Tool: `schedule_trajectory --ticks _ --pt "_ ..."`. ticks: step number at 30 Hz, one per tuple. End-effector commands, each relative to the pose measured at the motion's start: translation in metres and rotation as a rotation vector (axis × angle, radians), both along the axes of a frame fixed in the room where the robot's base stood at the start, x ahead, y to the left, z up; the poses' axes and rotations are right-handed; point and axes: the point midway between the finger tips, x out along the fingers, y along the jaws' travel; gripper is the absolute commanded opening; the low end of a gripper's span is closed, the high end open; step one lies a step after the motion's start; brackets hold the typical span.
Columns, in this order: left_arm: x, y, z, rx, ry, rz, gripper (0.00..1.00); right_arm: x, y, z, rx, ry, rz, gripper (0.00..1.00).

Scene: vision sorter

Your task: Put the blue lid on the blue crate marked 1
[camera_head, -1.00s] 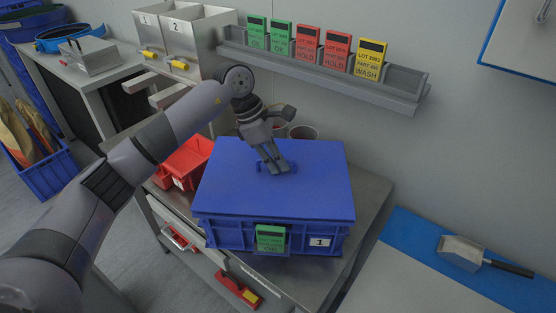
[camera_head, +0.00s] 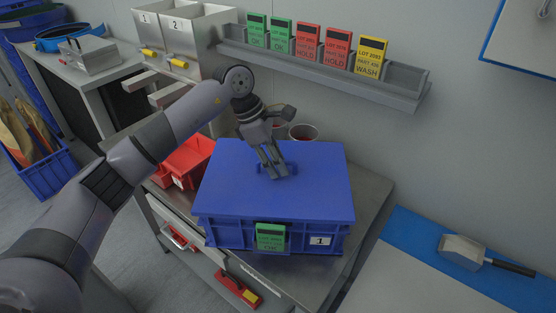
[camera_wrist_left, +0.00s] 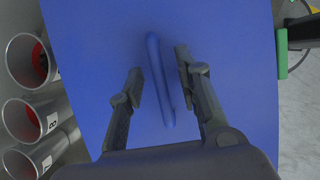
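The blue lid (camera_head: 318,193) lies flat over the top of the blue crate (camera_head: 220,234), which has a white label marked 1 (camera_head: 320,241) on its front. A green card sits in the crate's front holder. My left gripper (camera_head: 275,172) points down over the lid's handle. In the left wrist view my left gripper (camera_wrist_left: 160,88) is open, with one finger on each side of the blue handle bar (camera_wrist_left: 158,80) and gaps between. My right gripper is not in view.
The crate stands on a grey metal bench (camera_head: 372,195). Red bins (camera_head: 187,160) are at its left and metal cups (camera_head: 303,133) behind it. A wall rail (camera_head: 400,78) holds coloured cards. A scoop (camera_head: 463,252) lies at the right.

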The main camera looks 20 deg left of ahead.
Motion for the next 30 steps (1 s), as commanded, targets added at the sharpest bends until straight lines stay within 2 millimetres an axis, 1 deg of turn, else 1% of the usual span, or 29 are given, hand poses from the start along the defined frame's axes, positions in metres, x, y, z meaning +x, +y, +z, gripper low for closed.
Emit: schedule_trajectory --ticks 7,11,14,21,24,27,30 --pt "0.000 0.000 0.000 0.001 0.001 0.001 0.32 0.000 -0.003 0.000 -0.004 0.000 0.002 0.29" --pt "0.000 0.005 0.010 0.001 -0.001 0.002 0.32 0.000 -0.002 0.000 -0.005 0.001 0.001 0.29" --pt "-0.002 0.011 0.026 0.001 -0.003 0.002 0.32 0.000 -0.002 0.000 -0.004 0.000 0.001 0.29" --pt "-0.006 0.029 0.074 0.001 -0.003 0.002 0.32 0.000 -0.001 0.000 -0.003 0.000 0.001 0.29" --pt "-0.008 0.036 0.090 0.001 -0.003 0.001 0.32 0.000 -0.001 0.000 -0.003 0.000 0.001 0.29" --pt "-0.009 0.040 0.102 0.001 -0.001 0.002 0.32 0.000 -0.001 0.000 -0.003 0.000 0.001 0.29" --pt "-0.010 0.043 0.109 0.001 0.000 0.001 0.32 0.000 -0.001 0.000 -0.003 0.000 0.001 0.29"
